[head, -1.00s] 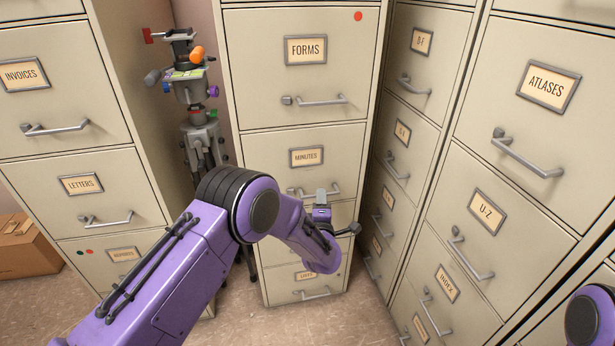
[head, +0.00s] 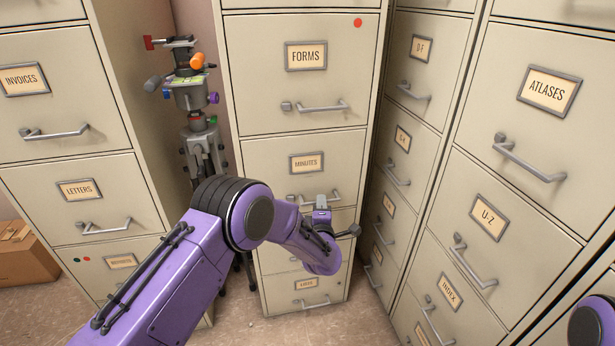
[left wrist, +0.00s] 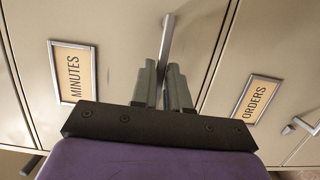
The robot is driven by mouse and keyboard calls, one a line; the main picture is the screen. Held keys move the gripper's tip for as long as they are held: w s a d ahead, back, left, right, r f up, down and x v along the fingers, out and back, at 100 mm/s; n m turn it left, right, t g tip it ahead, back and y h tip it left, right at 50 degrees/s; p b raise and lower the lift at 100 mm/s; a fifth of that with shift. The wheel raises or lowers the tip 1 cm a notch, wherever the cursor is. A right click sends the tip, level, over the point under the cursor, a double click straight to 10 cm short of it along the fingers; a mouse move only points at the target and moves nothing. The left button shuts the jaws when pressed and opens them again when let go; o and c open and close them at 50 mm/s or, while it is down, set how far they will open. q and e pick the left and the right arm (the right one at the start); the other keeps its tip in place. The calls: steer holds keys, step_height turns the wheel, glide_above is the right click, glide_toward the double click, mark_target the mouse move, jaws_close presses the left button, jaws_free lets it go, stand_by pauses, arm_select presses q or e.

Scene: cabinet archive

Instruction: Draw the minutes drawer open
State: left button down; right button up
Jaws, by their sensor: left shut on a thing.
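The minutes drawer (head: 265,165) is the beige front below the forms drawer in the middle cabinet. It looks flush with the cabinet. Its label also shows in the left wrist view (left wrist: 74,73). My left gripper (head: 321,203) is at the drawer's grey bar handle (head: 335,196), partly hidden by my purple arm in the head view. In the left wrist view my left gripper (left wrist: 164,82) is shut on this handle (left wrist: 167,38), which runs out between the fingers. My right gripper is out of view; only a purple arm part shows at the lower right.
The forms drawer (head: 260,80) is shut above. The orders label (left wrist: 257,100) is beside the minutes front in the wrist view. A cabinet with an atlases drawer (head: 500,110) stands close on the right. A tripod-like device (head: 195,110) stands in the left gap.

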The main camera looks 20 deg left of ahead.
arm_select(q)
steer(key=c, duration=0.9)
jaws_free()
steer(key=p+v, duration=0.3)
steer(key=v, duration=0.4)
